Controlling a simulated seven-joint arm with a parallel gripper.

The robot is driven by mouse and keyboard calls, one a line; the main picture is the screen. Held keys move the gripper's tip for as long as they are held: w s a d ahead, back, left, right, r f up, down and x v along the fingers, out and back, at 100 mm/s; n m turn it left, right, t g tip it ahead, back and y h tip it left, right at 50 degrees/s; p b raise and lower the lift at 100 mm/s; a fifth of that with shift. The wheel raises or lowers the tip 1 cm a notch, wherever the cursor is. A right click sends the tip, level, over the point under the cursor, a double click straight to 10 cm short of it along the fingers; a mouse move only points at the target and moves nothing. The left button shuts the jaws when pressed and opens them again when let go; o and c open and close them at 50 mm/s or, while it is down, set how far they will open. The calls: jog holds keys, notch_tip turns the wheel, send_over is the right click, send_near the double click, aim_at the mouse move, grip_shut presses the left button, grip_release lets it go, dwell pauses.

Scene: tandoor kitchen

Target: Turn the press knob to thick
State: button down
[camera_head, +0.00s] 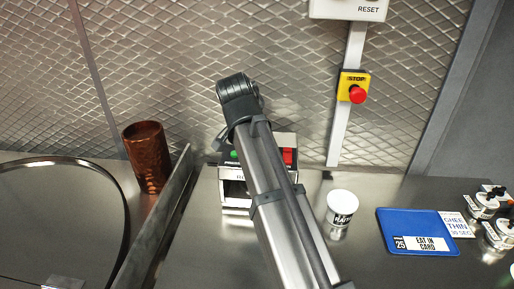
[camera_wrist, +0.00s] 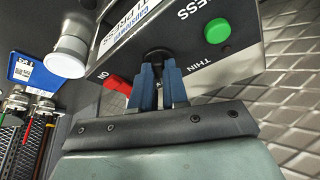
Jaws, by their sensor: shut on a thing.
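The press (camera_head: 235,187) stands on the steel counter against the quilted wall, largely hidden behind my arm in the head view. In the wrist view its front panel (camera_wrist: 240,65) fills the upper middle. The black press knob (camera_wrist: 156,54) sits on this panel, with the word THIN printed to its right. My gripper (camera_wrist: 159,75) is shut on the knob, one blue finger on each side. The fingers cover most of the knob, so its pointer and any thick mark cannot be made out. My gripper is hidden in the head view.
The panel carries a green button (camera_wrist: 217,31) and a red switch (camera_wrist: 117,83) near the knob. A copper cup (camera_head: 147,158) stands left, beyond a metal divider (camera_head: 158,225).

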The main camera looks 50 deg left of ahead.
jog(key=c, duration=1.1)
grip_release()
jog(key=shift+c, duration=0.2)
jog(key=shift+r, duration=0.1)
jog(key=v, duration=1.3)
jog(key=shift+s+r, duration=0.2)
jog(key=shift+r, duration=0.05)
